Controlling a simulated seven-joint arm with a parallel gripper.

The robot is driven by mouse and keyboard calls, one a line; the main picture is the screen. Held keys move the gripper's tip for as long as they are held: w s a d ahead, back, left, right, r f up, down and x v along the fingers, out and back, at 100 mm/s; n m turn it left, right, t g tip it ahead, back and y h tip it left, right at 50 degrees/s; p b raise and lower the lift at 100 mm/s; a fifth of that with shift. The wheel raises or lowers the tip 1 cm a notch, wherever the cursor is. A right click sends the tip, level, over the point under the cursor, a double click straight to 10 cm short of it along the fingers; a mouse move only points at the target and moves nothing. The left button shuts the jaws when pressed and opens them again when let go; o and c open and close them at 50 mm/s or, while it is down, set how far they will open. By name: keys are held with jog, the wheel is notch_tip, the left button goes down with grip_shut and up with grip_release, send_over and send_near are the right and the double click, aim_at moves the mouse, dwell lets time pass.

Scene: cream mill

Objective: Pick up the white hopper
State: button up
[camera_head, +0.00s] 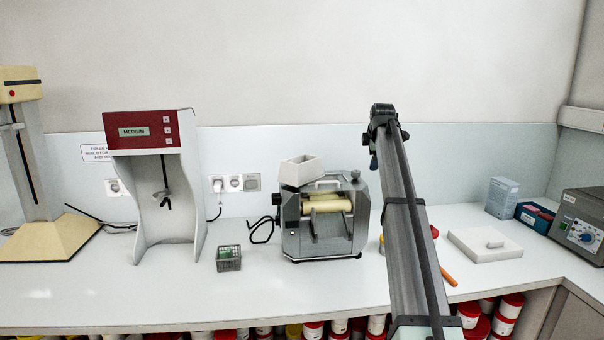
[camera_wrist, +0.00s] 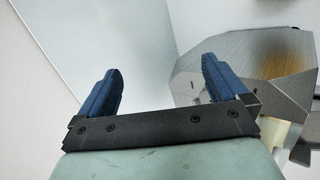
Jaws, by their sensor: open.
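The white hopper (camera_head: 301,170) is an open, box-like piece sitting on the top left of the grey metal mill (camera_head: 345,240). In the head view my gripper (camera_head: 373,160) is up and to the right of the hopper, apart from it, beside the mill's right side. In the wrist view my gripper (camera_wrist: 160,85) has two blue fingers spread wide with nothing between them. The mill's metal side (camera_wrist: 245,75) shows at the right of that view. The hopper cannot be made out in the wrist view.
A mixer with a red "MEDIUM" panel (camera_head: 142,131) stands left of the mill. A small basket (camera_head: 228,259) sits between them. A white slab (camera_head: 470,246), a blue box (camera_head: 535,217) and a grey device with a dial (camera_head: 578,228) are at the right. The front left counter is clear.

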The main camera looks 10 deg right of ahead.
jog(key=a+r+n+g, duration=0.1)
jog(key=a+r+n, duration=0.15)
jog(key=a, duration=0.45)
jog(key=a+r+n+g, duration=0.2)
jog(key=a+n, duration=0.1)
jog(key=a, duration=0.3)
notch_tip(320, 180, up, 5)
jog(key=n+g, duration=0.3)
jog(key=n, duration=0.2)
send_over(303, 167)
jog(key=w+a, duration=0.2)
jog(key=w, duration=0.1)
jog(key=x, duration=0.7)
jog(key=shift+w+d+f, duration=0.1)
jog(key=shift+d+f, duration=0.05)
jog(key=shift+d, duration=0.15)
jog(key=shift+x, duration=3.1)
jog(key=shift+w+f, duration=0.15)
jog(key=shift+f, duration=0.05)
jog(key=shift+c, duration=0.2)
